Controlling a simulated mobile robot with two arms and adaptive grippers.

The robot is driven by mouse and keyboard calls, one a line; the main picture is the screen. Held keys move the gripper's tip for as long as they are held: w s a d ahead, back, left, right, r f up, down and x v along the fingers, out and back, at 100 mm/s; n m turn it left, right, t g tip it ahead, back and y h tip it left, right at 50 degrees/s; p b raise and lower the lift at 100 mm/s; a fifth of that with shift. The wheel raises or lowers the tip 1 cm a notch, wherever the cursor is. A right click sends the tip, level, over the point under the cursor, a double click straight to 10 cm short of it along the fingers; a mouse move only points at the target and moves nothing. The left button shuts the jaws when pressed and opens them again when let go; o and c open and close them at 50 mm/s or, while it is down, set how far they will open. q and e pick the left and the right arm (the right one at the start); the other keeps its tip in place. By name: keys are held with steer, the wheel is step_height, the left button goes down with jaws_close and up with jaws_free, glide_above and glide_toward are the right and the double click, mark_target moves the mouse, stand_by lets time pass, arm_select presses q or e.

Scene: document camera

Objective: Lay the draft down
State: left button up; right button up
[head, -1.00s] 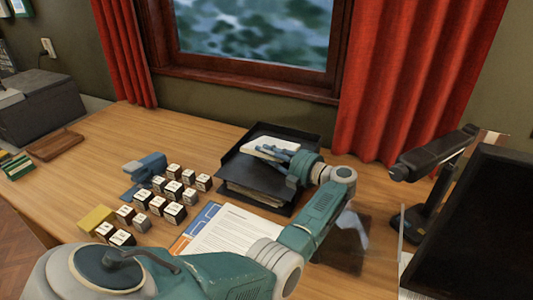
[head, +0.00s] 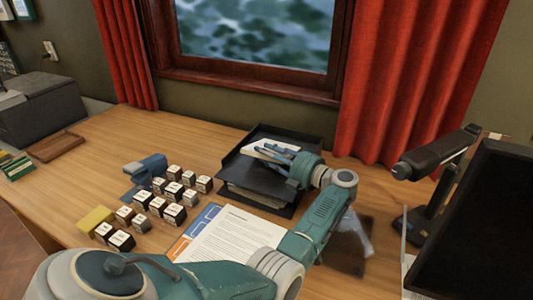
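A printed white sheet (head: 232,240) lies flat on the desk, over blue and orange sheets, partly hidden by my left arm. I cannot tell whether this is the draft. A black two-level letter tray (head: 236,160) stands behind it, with a white paper item (head: 262,145) in its upper level. My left gripper (head: 274,153) is over the upper level, its fingers pointing left across the white item. I cannot tell whether they grip it or only lie over it. My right gripper is not in view.
Several lettered blocks (head: 158,207) and a blue stapler-like object (head: 150,166) lie left of the tray. A document camera (head: 430,160) and a dark screen (head: 480,230) stand at right. A dark glossy square (head: 345,252) lies by my forearm. The left desk is largely clear.

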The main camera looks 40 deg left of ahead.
arm_select(q)
steer(key=shift+s+d+f+m, duration=0.1)
steer(key=shift+s+f+m, duration=0.05)
steer(key=shift+f, duration=0.35)
steer(key=shift+s+d+f+m, duration=0.1)
steer(key=shift+s+f+m, duration=0.05)
steer(key=shift+f, duration=0.35)
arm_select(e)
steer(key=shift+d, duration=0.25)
arm_select(q)
steer(key=shift+p, duration=0.35)
steer(key=shift+s+d+r+p, duration=0.1)
steer(key=shift+s+d+p, duration=0.1)
steer(key=shift+s+p, duration=0.4)
steer(key=shift+s+d+p, duration=0.15)
steer(key=shift+s+p, duration=0.3)
steer(key=shift+p, duration=0.25)
steer(key=shift+s+p, duration=0.15)
steer(key=shift+p, duration=0.2)
steer(key=shift+r, duration=0.2)
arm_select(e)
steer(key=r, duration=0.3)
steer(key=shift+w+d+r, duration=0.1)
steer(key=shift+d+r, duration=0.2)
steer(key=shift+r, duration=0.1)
arm_select(q)
steer(key=shift+o, duration=0.3)
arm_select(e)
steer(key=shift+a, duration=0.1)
